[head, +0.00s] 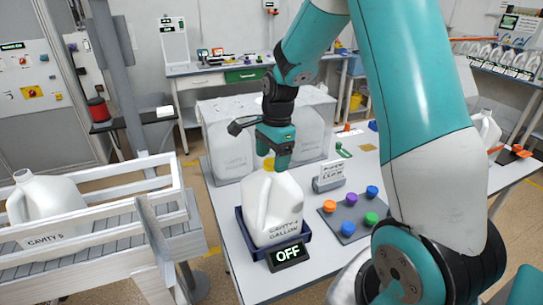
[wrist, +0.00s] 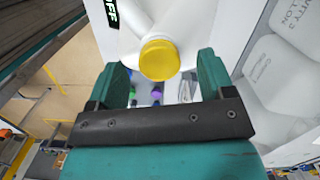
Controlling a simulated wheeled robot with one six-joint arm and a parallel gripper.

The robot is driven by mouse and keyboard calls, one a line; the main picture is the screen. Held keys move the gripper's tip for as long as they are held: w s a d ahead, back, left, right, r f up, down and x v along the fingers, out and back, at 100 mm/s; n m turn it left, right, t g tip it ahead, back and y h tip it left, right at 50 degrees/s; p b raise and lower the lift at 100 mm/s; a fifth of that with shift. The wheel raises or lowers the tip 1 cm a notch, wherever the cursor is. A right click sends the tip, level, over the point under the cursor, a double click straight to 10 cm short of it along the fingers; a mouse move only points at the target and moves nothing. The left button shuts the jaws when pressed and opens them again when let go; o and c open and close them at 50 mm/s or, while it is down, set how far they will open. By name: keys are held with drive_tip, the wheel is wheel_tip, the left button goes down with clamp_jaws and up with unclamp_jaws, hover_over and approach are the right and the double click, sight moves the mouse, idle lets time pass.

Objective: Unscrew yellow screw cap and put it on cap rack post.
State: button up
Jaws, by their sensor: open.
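The yellow screw cap (wrist: 159,60) sits on the neck of a white gallon jug (head: 274,212). In the head view the cap (head: 269,163) shows partly beside my gripper. My gripper (head: 276,160) points down over the jug top. In the wrist view my gripper (wrist: 160,80) is open, one finger on each side of the cap, with a visible gap on both sides. The jug stands on a dark blue scale (head: 240,222) whose display reads OFF. The cap rack (head: 348,216) is a grey plate with orange, purple, blue and green caps on it. A bare post is hard to make out.
A jug marked CAVITY 5 (head: 45,208) is on the conveyor (head: 120,222) at left. Another white jug (head: 487,130) is at right.

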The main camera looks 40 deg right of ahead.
drive_tip(key=shift+f, duration=0.4)
clamp_jaws()
idle(0.4)
drive_tip(key=n, duration=0.2)
drive_tip(key=n+p, duration=0.1)
drive_tip(key=n, duration=0.1)
drive_tip(key=shift+a+r+g, duration=0.1)
drive_tip(key=shift+r+g, duration=0.1)
drive_tip(key=shift+g, duration=0.1)
drive_tip(key=n+p, duration=0.1)
drive_tip(key=n, duration=0.3)
drive_tip(key=shift+n, duration=0.4)
drive_tip(key=n, duration=0.2)
drive_tip(key=shift+f+n+g+h, duration=0.1)
drive_tip(key=shift+n+g+h, duration=0.2)
drive_tip(key=shift+n+g, duration=0.1)
